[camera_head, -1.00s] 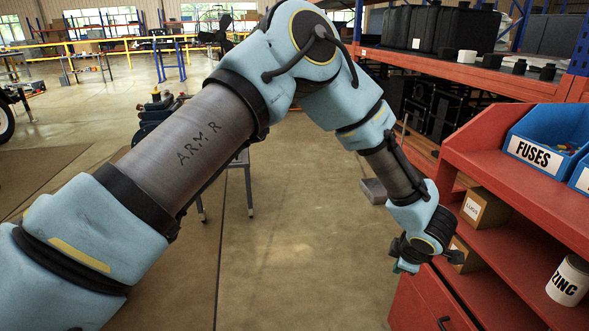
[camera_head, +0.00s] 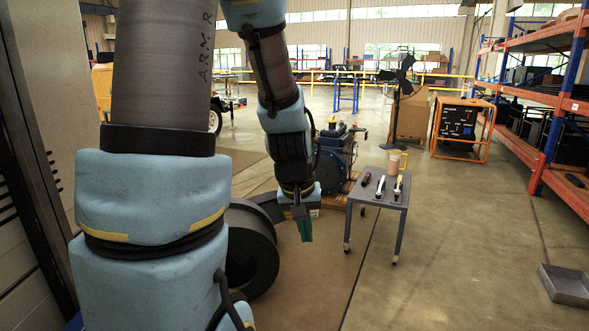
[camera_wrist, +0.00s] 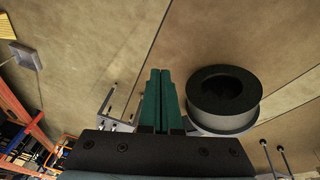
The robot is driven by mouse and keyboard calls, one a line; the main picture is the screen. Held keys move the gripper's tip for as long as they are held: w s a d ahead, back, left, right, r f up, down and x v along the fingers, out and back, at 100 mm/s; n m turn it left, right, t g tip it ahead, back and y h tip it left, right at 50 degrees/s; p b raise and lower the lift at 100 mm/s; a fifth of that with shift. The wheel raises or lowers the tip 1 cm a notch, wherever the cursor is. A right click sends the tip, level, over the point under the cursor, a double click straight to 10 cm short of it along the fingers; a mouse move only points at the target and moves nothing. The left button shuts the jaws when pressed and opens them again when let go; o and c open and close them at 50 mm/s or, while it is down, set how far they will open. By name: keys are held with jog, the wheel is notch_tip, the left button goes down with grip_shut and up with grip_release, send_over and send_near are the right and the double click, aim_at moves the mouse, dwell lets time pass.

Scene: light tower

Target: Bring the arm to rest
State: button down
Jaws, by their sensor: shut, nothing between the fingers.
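My gripper (camera_head: 303,224) hangs at the end of my pale blue arm, left of the middle in the head view, with its fingers pointing down. In the wrist view its green fingers (camera_wrist: 160,90) lie together, shut and empty. My arm is bent, with the upper part rising out of the top of the head view and the forearm coming down. The gripper hangs over open floor, left of the small grey table, and touches nothing that I can see.
A dark reel (camera_head: 252,250) stands on the floor close behind my arm, and also shows in the wrist view (camera_wrist: 223,95). A small grey table (camera_head: 384,190) holds tools and a mug. A grey tray (camera_head: 566,285) lies at right. Orange shelving (camera_head: 540,110) lines the right.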

jog(key=s+a+r+g+y, duration=0.1)
jog(key=s+a, duration=0.5)
jog(key=a, duration=0.4)
notch_tip(320, 180, up, 13)
jog(key=w+p, duration=0.1)
jog(key=p, duration=1.2)
jog(key=shift+d, duration=0.2)
jog(key=c, duration=1.6)
grip_release()
